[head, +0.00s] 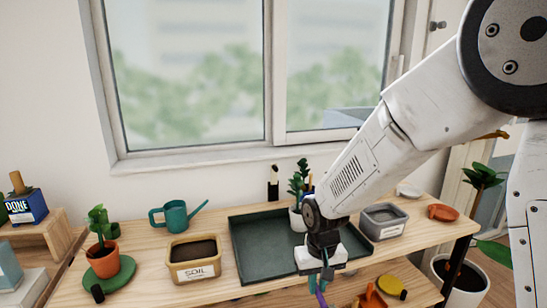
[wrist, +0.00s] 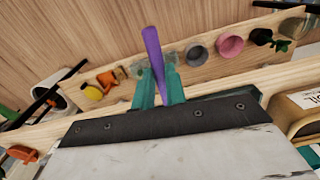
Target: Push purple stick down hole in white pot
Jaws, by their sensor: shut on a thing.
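A purple stick (wrist: 153,50) is held between the teal fingers of my gripper (wrist: 159,88) in the wrist view, its free end reaching beyond the fingertips. In the head view my gripper (head: 322,280) is low in front of the table edge, pointing down, with a bit of the purple stick (head: 320,297) at the frame's bottom. A small white pot (head: 296,219) with a green plant stands on the dark green tray, partly hidden by my arm. A larger white pot (head: 458,276) with dark soil stands on the floor at right. I cannot tell which pot the task means.
The dark green tray (head: 250,262), soil box (head: 194,271), teal watering can (head: 175,217) and grey box (head: 383,222) are on the table. Below, a shelf carries a grey pot (wrist: 197,53), a pink pot (wrist: 229,45) and a yellow item (wrist: 93,92).

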